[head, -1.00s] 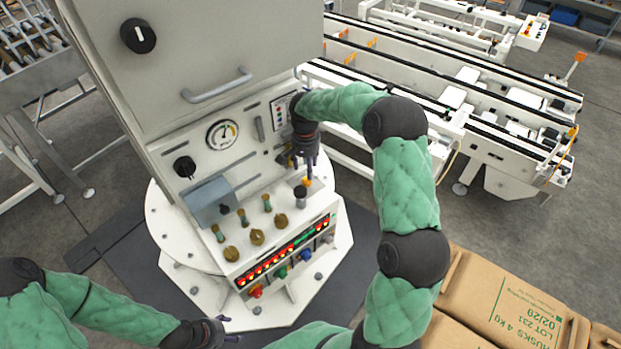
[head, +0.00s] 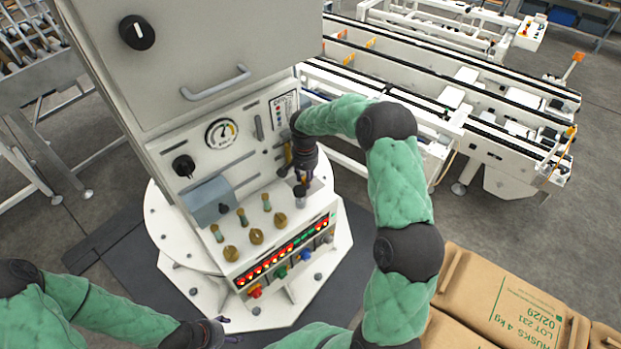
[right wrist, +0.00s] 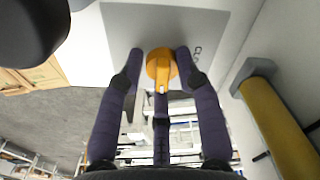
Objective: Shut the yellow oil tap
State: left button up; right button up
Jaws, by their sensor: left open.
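The yellow tap (right wrist: 160,66) is a round orange-yellow knob with a pale mark at its lower edge, on a grey plate (right wrist: 205,30) with partly hidden lettering. In the right wrist view it sits between the spread purple fingers of my right gripper (right wrist: 160,62). The right fingertip is very close to it; I cannot tell whether it touches. In the head view my right gripper (head: 302,180) is at the right end of the control panel and largely hides the tap. My left gripper (head: 222,332) is open and empty, low in front of the machine base.
The white cabinet has a gauge (head: 222,133), a grey handle (head: 215,84), brass knobs (head: 256,236) and a row of lit indicators (head: 290,252). A yellow pipe (right wrist: 275,115) runs right of the fingers.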

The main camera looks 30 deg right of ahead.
jog(key=shift+n, duration=0.4)
jog(key=n, duration=0.4)
jog(key=shift+s+p, duration=0.1)
jog(key=shift+p, duration=0.3)
jog(key=n+p, duration=0.1)
jog(key=n, duration=0.3)
jog(key=shift+a+f+n, duration=0.1)
jog(key=shift+n, duration=0.2)
grip_shut()
jog(key=n+p, duration=0.1)
jog(key=n, duration=0.3)
jog(key=shift+s+f, duration=0.1)
jog(key=n, duration=0.4)
jog(key=shift+a+f+p, duration=0.1)
jog(key=shift+p, duration=0.3)
jog(key=shift+s+n, duration=0.1)
jog(key=shift+n, duration=0.3)
jog(key=o, duration=0.9)
grip_release()
jog(key=shift+o, duration=1)
jog(key=shift+r, duration=0.2)
